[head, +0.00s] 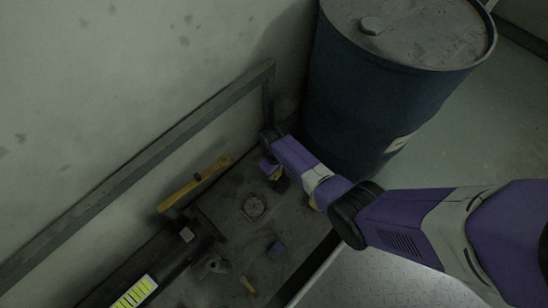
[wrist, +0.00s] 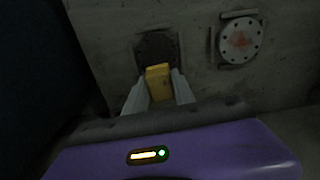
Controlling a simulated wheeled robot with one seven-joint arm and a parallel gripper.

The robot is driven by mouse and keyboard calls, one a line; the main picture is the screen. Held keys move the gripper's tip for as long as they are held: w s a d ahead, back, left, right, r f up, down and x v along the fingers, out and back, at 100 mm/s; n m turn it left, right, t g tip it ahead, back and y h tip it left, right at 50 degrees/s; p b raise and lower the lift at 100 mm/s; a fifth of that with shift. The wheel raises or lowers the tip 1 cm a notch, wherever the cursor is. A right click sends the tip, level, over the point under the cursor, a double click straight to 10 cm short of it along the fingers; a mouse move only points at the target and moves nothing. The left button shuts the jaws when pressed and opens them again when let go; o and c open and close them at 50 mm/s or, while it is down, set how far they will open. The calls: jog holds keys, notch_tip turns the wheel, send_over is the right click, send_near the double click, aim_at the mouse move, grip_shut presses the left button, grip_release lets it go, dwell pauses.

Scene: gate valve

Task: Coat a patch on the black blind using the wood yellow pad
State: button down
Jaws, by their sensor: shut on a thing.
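My gripper (wrist: 157,85) is shut on the yellow pad (wrist: 159,75), a small block between its two pale fingers in the wrist view. The black blind (wrist: 157,46), a dark round plate, lies just beyond the pad. The pad's far end overlaps the blind's lower part in the picture, and I cannot tell whether they touch. The pad hides part of the blind.
A pale round flange with a reddish mark (wrist: 240,40) lies to the right of the blind.

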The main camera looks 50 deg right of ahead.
jog(key=shift+w+r+p, duration=0.1)
jog(key=shift+r+p, duration=2.3)
jog(key=shift+r, duration=0.5)
